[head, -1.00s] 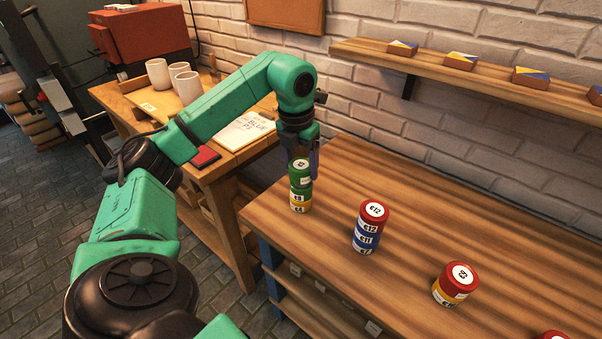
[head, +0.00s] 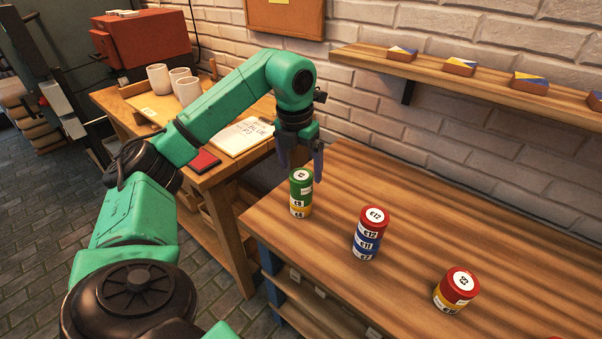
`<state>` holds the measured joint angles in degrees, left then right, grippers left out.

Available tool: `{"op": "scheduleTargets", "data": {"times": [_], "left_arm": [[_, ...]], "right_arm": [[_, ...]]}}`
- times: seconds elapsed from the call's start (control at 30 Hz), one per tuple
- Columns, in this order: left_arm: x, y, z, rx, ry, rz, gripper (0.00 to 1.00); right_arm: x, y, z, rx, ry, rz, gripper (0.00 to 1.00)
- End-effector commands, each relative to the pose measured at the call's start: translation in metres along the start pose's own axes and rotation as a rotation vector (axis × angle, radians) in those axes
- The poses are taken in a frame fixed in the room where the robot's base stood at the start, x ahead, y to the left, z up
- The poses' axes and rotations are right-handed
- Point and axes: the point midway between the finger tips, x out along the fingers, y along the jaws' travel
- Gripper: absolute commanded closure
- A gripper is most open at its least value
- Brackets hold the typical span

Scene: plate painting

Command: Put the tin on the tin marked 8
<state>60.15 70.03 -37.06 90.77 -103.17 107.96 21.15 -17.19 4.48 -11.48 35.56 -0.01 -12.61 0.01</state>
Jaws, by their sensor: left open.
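A stack (head: 301,194) stands near the left end of the wooden table. It has a green tin (head: 301,182) on top, a green tin that seems marked 8 (head: 298,203) under it, and a yellow tin (head: 301,213) at the bottom. The top tin's number is too small to read surely. My left gripper (head: 301,171) is open, pointing down, with its fingers apart around the top of this stack. Whether a finger touches the tin cannot be told. My right gripper is not in view.
A stack with a red tin marked 12 (head: 374,219) over blue tins stands to the right. A red-over-yellow stack (head: 457,289) is further right, and a red tin (head: 558,337) shows at the bottom edge. A wall shelf (head: 440,75) holds small boxes. The table's back is clear.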

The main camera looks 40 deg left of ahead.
Motion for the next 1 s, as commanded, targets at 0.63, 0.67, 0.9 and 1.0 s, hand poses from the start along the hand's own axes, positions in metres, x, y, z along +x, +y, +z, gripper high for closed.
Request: {"op": "scheduleTargets", "data": {"times": [0.63, 0.67, 0.9, 1.0], "left_arm": [[-0.089, 0.000, 0.000, 0.000, 0.000, 0.000, 0.00], [-0.089, 0.000, 0.000, 0.000, 0.000, 0.000, 0.00], [-0.089, 0.000, 0.000, 0.000, -0.001, 0.000, 0.00], [-0.089, 0.000, 0.000, 0.000, -0.001, 0.000, 0.00]], "right_arm": [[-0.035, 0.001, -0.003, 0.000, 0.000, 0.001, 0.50], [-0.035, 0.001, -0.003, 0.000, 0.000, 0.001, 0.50], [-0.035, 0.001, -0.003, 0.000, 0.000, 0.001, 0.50], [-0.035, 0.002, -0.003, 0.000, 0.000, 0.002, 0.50]]}}
